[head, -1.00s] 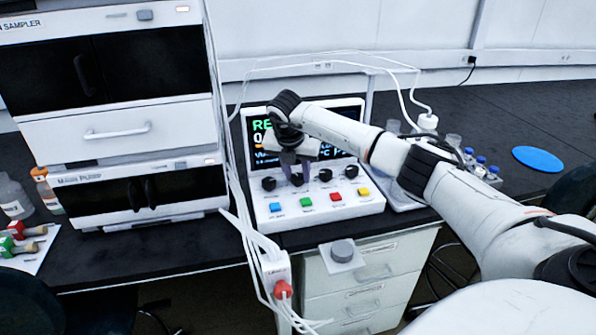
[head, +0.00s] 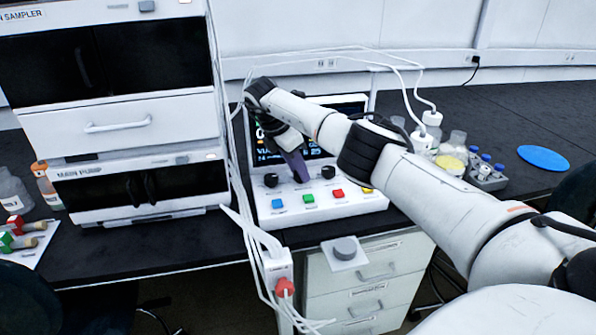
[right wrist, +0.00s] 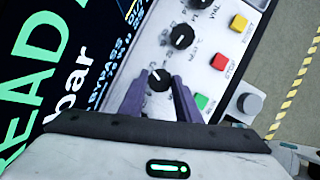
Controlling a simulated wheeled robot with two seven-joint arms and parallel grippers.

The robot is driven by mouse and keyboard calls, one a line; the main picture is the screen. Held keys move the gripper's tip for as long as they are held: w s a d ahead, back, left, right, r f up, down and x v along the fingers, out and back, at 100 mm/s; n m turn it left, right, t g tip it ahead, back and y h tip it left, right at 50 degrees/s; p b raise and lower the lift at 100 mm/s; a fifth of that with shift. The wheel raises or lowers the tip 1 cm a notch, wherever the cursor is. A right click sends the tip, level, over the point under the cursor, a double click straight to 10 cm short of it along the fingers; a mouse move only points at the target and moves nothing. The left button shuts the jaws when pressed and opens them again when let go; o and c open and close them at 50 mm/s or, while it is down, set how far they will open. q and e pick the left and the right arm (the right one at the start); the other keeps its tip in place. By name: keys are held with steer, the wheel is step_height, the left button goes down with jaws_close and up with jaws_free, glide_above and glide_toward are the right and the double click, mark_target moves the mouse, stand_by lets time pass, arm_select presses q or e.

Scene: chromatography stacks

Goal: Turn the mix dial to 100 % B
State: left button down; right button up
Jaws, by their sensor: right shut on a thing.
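The control box (head: 345,207) has a row of black dials below its lit screen and coloured buttons in front. My right gripper (head: 300,176) is at the second dial from the left. In the right wrist view, my right gripper (right wrist: 159,88) has its two purple fingers on either side of a black dial (right wrist: 158,78) with a white pointer mark, shut on it. The dial labels are too small or blurred to read surely, so I cannot tell its setting. My left gripper is not in view.
Neighbouring dials (head: 270,180) and (head: 328,172) sit close on both sides. White tubes and cables (head: 238,160) hang at the box's left, beside the main pump (head: 140,185). Bottles and a vial rack (head: 486,172) stand at the right, near a blue disc (head: 543,157).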

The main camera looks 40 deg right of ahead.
steer(key=shift+d+r, duration=0.1)
stand_by(0.4)
steer(key=o, duration=1.1)
steer(key=shift+c, duration=0.2)
steer(key=v, duration=1)
steer(key=shift+r, duration=0.15)
